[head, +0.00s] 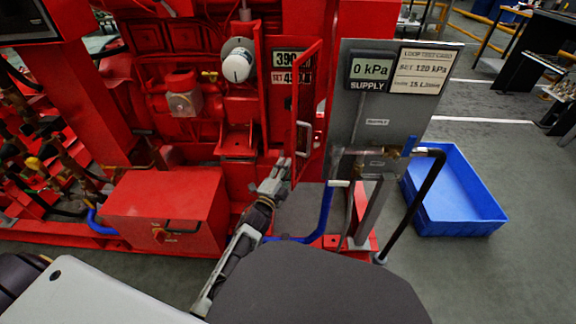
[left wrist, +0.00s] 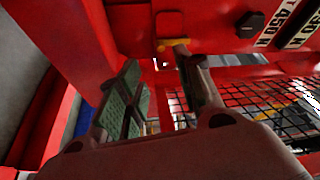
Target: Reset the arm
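My left gripper (head: 283,165) is in front of the red pumpset, just below and left of the silver handle (head: 303,137) on an open red mesh door (head: 308,95). In the left wrist view its two fingers stand apart, with nothing between them that I can see as held, so the gripper (left wrist: 165,66) is open. A small yellow part (left wrist: 173,43) shows beyond the fingertips there. Whether the fingers touch the door frame I cannot tell. My right gripper is not in view.
A grey panel (head: 352,122) with a 0 kPa display (head: 371,69) stands right of the door. A blue crate (head: 470,222) lies on the floor at right. A red box (head: 165,208) sits left of my arm. Pipes and a blue hose (head: 325,212) are close by on the right.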

